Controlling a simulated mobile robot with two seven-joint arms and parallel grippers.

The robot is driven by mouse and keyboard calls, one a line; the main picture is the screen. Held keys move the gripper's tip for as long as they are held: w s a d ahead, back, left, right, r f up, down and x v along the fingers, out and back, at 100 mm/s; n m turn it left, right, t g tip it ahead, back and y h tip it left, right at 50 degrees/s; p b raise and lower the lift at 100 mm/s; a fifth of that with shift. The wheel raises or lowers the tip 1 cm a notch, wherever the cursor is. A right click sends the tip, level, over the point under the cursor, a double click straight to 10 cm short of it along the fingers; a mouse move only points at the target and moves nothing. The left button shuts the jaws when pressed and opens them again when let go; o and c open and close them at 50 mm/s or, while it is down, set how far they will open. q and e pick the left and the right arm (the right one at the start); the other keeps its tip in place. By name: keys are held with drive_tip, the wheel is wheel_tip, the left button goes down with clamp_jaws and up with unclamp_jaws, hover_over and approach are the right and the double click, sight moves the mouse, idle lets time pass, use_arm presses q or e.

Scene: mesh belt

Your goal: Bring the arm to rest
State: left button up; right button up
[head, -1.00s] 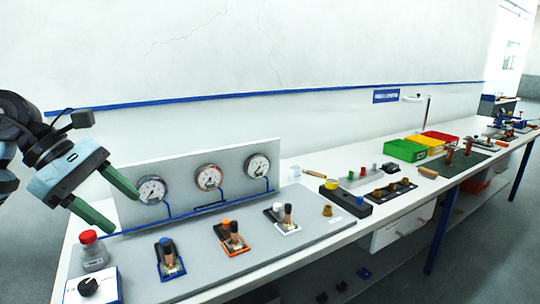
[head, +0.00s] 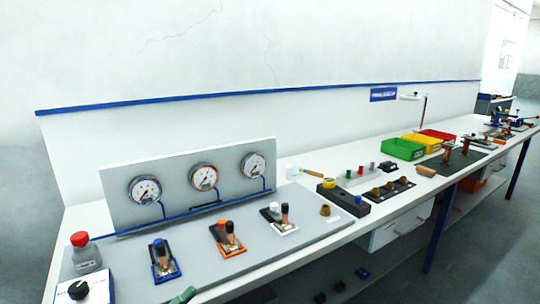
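Only a green fingertip (head: 185,296) shows at the bottom edge of the head view, in front of the grey panel board (head: 205,265). It looks like a finger of my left gripper; the rest of that gripper and its arm are out of the picture. Whether it is open or shut cannot be seen. My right gripper is not in view.
The bench carries a panel with three gauges (head: 203,177) and three small levers, including a blue-framed one (head: 163,260). A red-capped bottle (head: 85,258) and a knob box (head: 84,288) stand at the left. Coloured bins (head: 404,149) sit farther right.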

use_arm(q)
drive_tip(key=s+a+f+n+y, duration=0.2)
drive_tip(key=s+f+n+y, duration=0.2)
drive_tip(key=f+n+y, duration=0.35)
drive_tip(key=s+a+f+n+y, duration=0.2)
drive_tip(key=s+f+n+y, duration=0.15)
drive_tip(key=f+n, duration=0.6)
drive_tip(key=s+a+f+n+g+y, duration=0.2)
drive_tip(key=s+f+n+g+y, duration=0.2)
drive_tip(key=s+f, duration=1.2)
drive_tip(key=s+n+g, duration=0.2)
drive_tip(key=shift+s+g+b, duration=0.3)
drive_tip(key=shift+s, duration=0.05)
